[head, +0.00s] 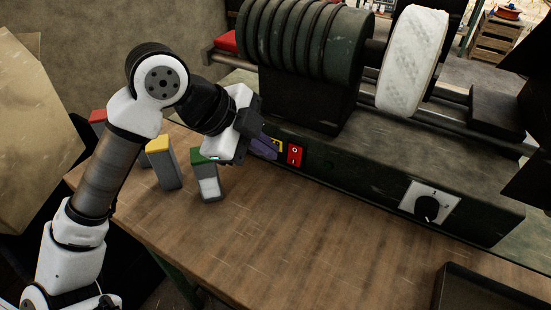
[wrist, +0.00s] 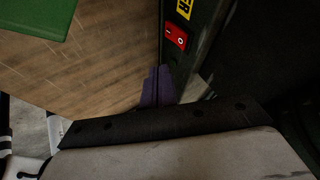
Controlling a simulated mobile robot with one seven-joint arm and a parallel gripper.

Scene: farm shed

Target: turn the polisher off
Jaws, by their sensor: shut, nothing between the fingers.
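The polisher (head: 345,165) is a long dark green machine on the bench, with a white buffing wheel (head: 410,60). Its red rocker switch (head: 295,155), marked O and I, is on the front face beside a yellow label (head: 277,145). The switch also shows in the wrist view (wrist: 175,37). Which side of the rocker is pressed in, I cannot tell. My gripper (head: 272,152) is shut and empty, its purple fingers just left of the switch in the head view. In the wrist view the fingertips (wrist: 157,70) are below the switch, with a gap between.
Three grey blocks with red (head: 97,117), yellow (head: 158,144) and green (head: 203,156) tops stand on the wooden bench (head: 290,235), left of the polisher. A black dial (head: 427,208) is on the polisher's right front. A dark tray (head: 480,290) lies at lower right. The bench middle is clear.

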